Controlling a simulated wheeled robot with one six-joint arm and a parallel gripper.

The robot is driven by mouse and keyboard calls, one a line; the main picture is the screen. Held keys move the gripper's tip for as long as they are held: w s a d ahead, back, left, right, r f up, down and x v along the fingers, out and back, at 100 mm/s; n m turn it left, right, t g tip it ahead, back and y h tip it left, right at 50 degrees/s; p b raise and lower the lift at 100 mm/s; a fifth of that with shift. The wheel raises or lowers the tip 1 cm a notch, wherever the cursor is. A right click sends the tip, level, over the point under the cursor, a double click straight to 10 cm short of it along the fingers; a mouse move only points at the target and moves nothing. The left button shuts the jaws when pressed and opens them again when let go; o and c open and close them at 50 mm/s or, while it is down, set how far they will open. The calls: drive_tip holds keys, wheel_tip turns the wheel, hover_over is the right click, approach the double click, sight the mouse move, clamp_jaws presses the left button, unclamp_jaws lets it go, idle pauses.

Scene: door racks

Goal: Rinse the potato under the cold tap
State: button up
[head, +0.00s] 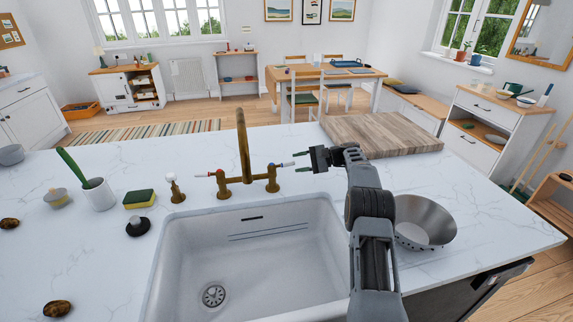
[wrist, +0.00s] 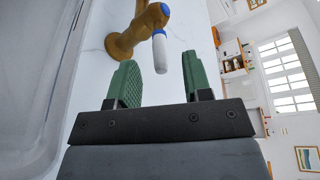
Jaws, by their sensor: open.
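A brass tap (head: 243,145) stands at the sink's back edge, its spout turned up and over; no water shows. Its right lever (head: 285,164) is white with a blue mark; the left lever (head: 204,175) has a red mark. My gripper (head: 299,162) is open beside the right lever. In the wrist view, the white lever (wrist: 160,52) lies between and just beyond my green fingertips, with no clear contact. Two brown potato-like lumps lie on the counter left of the sink, one at the left edge (head: 9,223) and one nearer (head: 56,308). The white sink (head: 270,270) is empty.
A metal colander (head: 425,222) stands right of the sink beside my arm. A wooden board (head: 380,134) lies behind my gripper. A sponge (head: 139,199), a dark stopper-like item (head: 138,227) and a white cup with a green brush (head: 98,194) stand left.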

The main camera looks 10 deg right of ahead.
sight(287, 165)
drive_tip(key=shift+p+x, duration=0.35)
drive_tip(key=shift+x, duration=2.15)
drive_tip(key=shift+c, duration=0.3)
clamp_jaws()
